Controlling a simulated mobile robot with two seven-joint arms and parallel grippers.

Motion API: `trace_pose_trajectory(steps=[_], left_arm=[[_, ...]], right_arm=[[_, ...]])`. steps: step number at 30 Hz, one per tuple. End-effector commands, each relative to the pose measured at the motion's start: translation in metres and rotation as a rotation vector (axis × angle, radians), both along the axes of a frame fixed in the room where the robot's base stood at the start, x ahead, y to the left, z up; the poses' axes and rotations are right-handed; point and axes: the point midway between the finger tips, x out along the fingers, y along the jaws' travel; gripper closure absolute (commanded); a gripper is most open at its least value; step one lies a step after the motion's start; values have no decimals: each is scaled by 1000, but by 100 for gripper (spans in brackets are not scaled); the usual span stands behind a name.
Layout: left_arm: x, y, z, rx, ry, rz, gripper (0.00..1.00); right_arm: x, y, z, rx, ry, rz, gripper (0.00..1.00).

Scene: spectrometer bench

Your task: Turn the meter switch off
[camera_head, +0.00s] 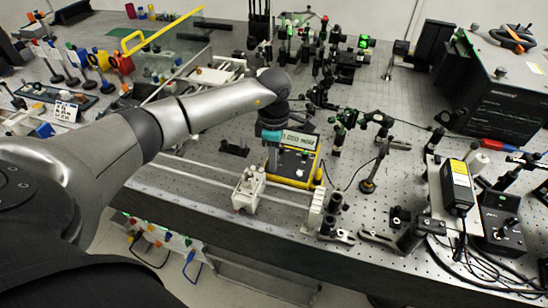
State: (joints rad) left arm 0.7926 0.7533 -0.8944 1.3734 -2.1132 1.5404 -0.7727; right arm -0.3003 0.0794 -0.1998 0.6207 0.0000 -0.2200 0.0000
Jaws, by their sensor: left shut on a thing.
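The meter (293,164) is a yellow-edged box with a pale display along its top, standing on the optical bench in the middle of the view. My left gripper (272,146) reaches in from the left and points down at the meter's left side. Its teal part shows beside the display, and the fingertips are small and dark. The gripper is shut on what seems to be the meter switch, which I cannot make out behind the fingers. The switch's position cannot be told. My right gripper is not in view.
A white rail with a carriage (248,189) runs in front of the meter. Optical posts and mounts stand behind and to the right, with a post on a round base (368,184) nearby. A black instrument box (497,95) stands at the right. The bench's front edge is close.

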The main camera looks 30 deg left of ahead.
Motion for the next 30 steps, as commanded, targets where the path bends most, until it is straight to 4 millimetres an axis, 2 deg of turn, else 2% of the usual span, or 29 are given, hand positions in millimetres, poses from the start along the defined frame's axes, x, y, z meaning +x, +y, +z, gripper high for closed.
trace_pose_trajectory(steps=[8,14,30], left_arm=[[0,0,0,0,-1,24,100],[0,1,1,1,-1,113,100],[0,1,1,1,0,594,100]], right_arm=[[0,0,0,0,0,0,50],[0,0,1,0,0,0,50],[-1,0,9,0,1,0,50]])
